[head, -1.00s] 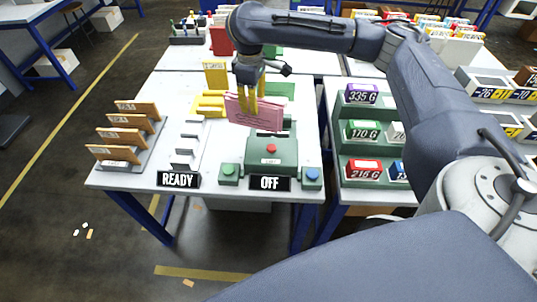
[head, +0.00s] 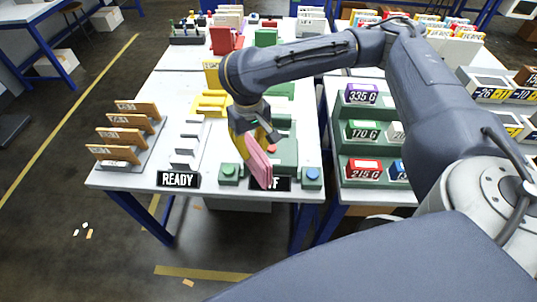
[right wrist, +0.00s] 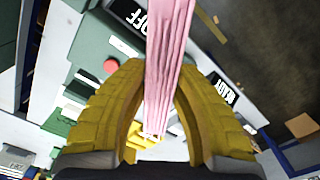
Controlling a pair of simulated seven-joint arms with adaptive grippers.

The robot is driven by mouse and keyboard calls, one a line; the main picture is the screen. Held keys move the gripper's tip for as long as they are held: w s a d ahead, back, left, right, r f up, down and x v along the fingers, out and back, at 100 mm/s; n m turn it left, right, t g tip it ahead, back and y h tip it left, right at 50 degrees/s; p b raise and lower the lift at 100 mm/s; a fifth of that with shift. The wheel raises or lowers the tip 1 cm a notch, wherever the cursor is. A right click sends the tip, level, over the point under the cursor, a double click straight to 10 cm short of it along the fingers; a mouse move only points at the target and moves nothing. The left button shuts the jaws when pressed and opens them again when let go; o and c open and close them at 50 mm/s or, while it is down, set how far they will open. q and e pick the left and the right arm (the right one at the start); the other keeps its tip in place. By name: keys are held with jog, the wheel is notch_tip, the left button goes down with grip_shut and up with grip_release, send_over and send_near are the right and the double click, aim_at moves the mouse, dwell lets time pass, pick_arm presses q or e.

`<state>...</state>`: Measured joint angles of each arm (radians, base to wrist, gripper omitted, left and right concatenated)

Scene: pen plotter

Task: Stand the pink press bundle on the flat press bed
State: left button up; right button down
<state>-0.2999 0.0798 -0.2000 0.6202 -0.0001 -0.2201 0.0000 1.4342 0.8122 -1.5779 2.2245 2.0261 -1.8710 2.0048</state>
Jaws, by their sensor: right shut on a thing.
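The pink press bundle (head: 258,160) is gripped by my right gripper (head: 247,130) and hangs tilted in the head view, over the front of the green press. In the right wrist view the bundle (right wrist: 168,70) stands edge-on between the two yellow fingers (right wrist: 160,110). The green press (head: 286,152) carries a red button and an OFF sign, partly hidden by the bundle. I cannot make out the flat press bed clearly; the gripper and bundle cover part of that area. My left gripper does not show.
A READY sign (head: 178,180) and a white slotted rack (head: 188,145) are to the left. Wooden boards (head: 122,136) stand in a grey rack further left. A yellow stand (head: 210,102) is behind.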

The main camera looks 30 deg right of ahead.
dwell(0.4)
jog(key=shift+w+d+r, duration=0.1)
jog(key=shift+w+r, duration=0.2)
jog(key=w+d+r+n, duration=0.3)
jog(key=w+d+r, duration=0.2)
jog(key=w+d, duration=0.3)
jog(key=w+d+r+n, duration=0.4)
jog(key=w+d, duration=0.3)
jog(key=w, duration=0.1)
jog(key=f+n, duration=0.1)
jog(key=f, duration=0.5)
jog(key=d+f+n, duration=0.1)
jog(key=f, duration=0.6)
jog(key=f+n, duration=0.2)
jog(key=f, duration=0.4)
jog(key=shift+s+d+f, duration=0.15)
jog(key=shift+d+f, duration=0.2)
jog(key=shift+f, duration=0.15)
jog(key=c, duration=1.2)
grip_release()
